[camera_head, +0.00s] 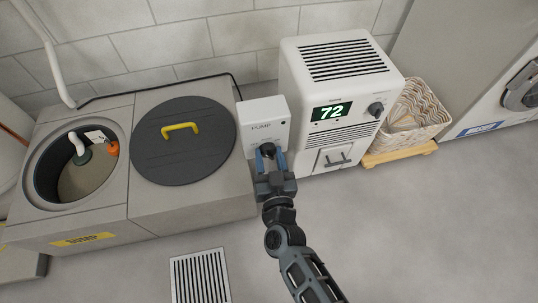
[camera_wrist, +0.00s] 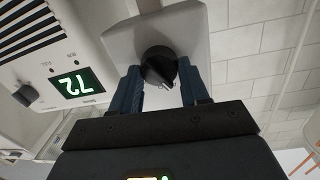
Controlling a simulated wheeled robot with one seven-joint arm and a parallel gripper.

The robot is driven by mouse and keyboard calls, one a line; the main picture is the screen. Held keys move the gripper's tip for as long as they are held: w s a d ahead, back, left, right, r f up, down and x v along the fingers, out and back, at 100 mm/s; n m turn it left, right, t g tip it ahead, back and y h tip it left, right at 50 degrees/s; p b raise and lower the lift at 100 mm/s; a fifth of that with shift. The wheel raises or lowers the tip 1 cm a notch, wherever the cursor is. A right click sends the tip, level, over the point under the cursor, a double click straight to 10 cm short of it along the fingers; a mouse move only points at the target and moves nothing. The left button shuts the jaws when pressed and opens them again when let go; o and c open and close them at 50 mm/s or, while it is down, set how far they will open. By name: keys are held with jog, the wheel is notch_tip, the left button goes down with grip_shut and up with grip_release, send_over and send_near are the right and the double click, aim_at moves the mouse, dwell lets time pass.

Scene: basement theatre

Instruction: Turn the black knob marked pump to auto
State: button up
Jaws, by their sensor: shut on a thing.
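The white pump box (camera_head: 263,122), marked PUMP, stands between the sump cabinet and the white dehumidifier. Its black knob (camera_head: 268,149) is on the front face, below the word. In the wrist view the round black knob (camera_wrist: 159,64) has a pale pointer line near its lower edge. My gripper (camera_head: 270,158) is at the knob, with one blue finger on each side of it. In the wrist view my gripper (camera_wrist: 160,88) is shut on the knob, fingers at its left and right sides. The position words around the knob cannot be read.
The dehumidifier (camera_head: 341,101) with a green 72 display stands close on the right, with a wicker basket (camera_head: 418,110) beyond. On the left is a sump cabinet (camera_head: 190,203) with a round dark lid (camera_head: 185,150) and an open pit. The floor in front is clear, with a grate (camera_head: 200,277).

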jog(key=m, duration=0.5)
jog(key=shift+d, duration=0.1)
jog(key=shift+m, duration=0.3)
dwell(0.4)
jog(key=o, duration=1.1)
jog(key=shift+c, duration=0.2)
jog(key=shift+s, duration=0.1)
jog(key=p+v, duration=0.1)
jog(key=v, duration=0.6)
jog(key=shift+s+d, duration=0.2)
jog(key=shift+s, duration=0.15)
